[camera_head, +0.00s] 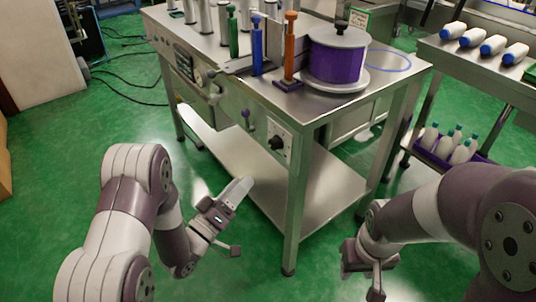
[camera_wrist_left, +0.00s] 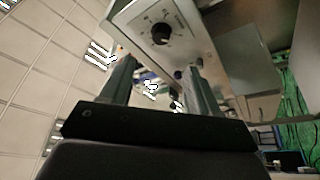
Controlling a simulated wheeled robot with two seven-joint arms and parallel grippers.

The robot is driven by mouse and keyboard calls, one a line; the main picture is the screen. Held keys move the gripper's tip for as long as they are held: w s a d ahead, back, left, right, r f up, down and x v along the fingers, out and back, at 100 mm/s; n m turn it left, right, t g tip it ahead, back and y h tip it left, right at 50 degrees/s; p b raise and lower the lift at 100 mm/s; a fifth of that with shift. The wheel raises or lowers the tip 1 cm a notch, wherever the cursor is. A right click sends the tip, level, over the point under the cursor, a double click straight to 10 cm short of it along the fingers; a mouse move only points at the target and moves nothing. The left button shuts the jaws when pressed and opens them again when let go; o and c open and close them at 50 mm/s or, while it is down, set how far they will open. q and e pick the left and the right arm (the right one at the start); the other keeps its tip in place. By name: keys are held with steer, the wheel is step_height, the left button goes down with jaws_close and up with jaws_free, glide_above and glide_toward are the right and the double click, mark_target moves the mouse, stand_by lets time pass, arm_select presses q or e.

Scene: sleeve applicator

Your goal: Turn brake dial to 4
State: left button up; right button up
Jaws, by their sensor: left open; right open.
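The brake dial (camera_head: 277,142) is a round black knob on a pale plate on the front of the steel machine table, near its right corner. It also shows in the left wrist view (camera_wrist_left: 161,33), ringed by scale marks too small to read. My left gripper (camera_head: 236,220) is open and empty, in front of the table, lower than the dial and to its left. In the left wrist view the dial is ahead, beyond the two spread fingers (camera_wrist_left: 158,75). My right gripper (camera_head: 365,272) is open, low and right of the table's front leg, apart from the dial.
A purple spool (camera_head: 337,54) and orange (camera_head: 290,45), blue (camera_head: 257,45) and green (camera_head: 233,35) handled posts stand on the table. A small purple knob (camera_head: 246,115) is left of the dial plate. The lower shelf (camera_head: 260,190) is bare. A side bench (camera_head: 475,60) holds white bottles.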

mark_target(272, 146)
arm_select(q)
steer(key=b+x, duration=0.2)
steer(key=x, duration=1)
steer(key=shift+w, duration=0.2)
steer(key=c, duration=1)
